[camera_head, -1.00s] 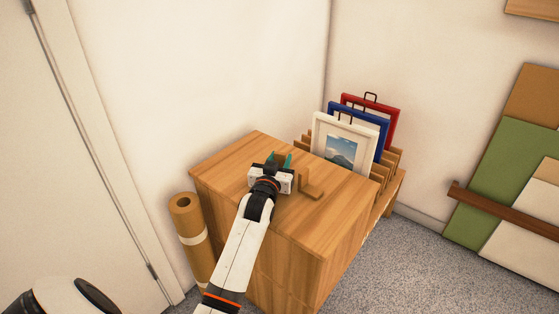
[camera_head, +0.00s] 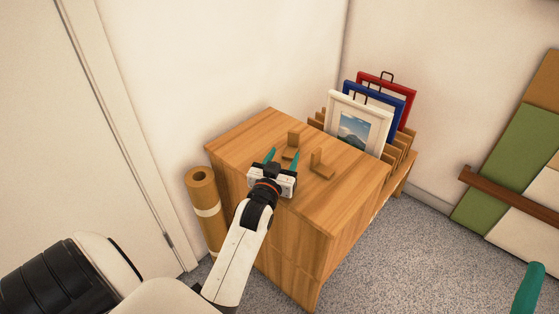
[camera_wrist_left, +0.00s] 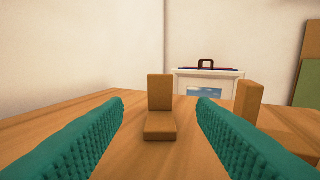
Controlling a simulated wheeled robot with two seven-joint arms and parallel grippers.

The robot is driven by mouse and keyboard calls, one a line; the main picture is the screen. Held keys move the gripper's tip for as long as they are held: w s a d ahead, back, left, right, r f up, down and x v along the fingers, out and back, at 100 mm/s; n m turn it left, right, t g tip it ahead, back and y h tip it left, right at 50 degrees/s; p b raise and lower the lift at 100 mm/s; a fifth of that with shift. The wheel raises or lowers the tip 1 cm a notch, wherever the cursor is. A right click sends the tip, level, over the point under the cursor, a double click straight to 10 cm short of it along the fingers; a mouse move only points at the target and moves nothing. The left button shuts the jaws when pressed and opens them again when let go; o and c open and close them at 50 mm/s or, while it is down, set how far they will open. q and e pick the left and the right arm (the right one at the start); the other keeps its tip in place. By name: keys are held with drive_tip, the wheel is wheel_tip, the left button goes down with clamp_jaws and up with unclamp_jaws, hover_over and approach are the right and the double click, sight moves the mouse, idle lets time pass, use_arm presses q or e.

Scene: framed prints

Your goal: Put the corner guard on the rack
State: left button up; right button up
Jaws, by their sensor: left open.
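Two brown L-shaped corner guards stand on the wooden cabinet top. One corner guard (camera_head: 293,139) is just ahead of my left gripper (camera_head: 283,155); the other corner guard (camera_head: 318,161) is to its right. In the left wrist view the first guard (camera_wrist_left: 160,112) shows centred between the two teal fingers (camera_wrist_left: 160,107), and the second guard (camera_wrist_left: 248,102) is beyond the right finger. My left gripper is open and empty. The slotted wooden rack (camera_head: 399,157) at the back right holds framed prints. One teal finger of my right gripper (camera_head: 529,290) shows at the lower right.
White, blue and red frames (camera_head: 358,121) stand in the rack. The cabinet top (camera_head: 250,140) is clear apart from the guards. A brown roll (camera_head: 207,215) stands left of the cabinet. Coloured panels (camera_head: 515,150) lean at the right wall.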

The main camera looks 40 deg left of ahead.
use_arm(q)
drive_tip(key=v, duration=0.2)
drive_tip(key=shift+s+d+r, duration=0.1)
drive_tip(key=shift+s+d, duration=0.15)
drive_tip(key=shift+s, duration=0.05)
drive_tip(key=s+d+r+m+t+h, duration=0.3)
drive_tip(key=s+d+r+h, duration=0.3)
drive_tip(key=d+r, duration=0.2)
drive_tip(key=s+d+r+m+t+h, duration=0.3)
drive_tip(key=s+d+r+h, duration=0.3)
drive_tip(key=d+r, duration=0.3)
drive_tip(key=s+d+t, duration=0.1)
drive_tip(key=d, duration=0.3)
drive_tip(key=shift+r+m, duration=0.3)
use_arm(e)
drive_tip(key=shift+w+a+f+g+h, duration=0.1)
drive_tip(key=shift+w+f+g+h, duration=0.4)
drive_tip(key=shift+w+f+g, duration=0.5)
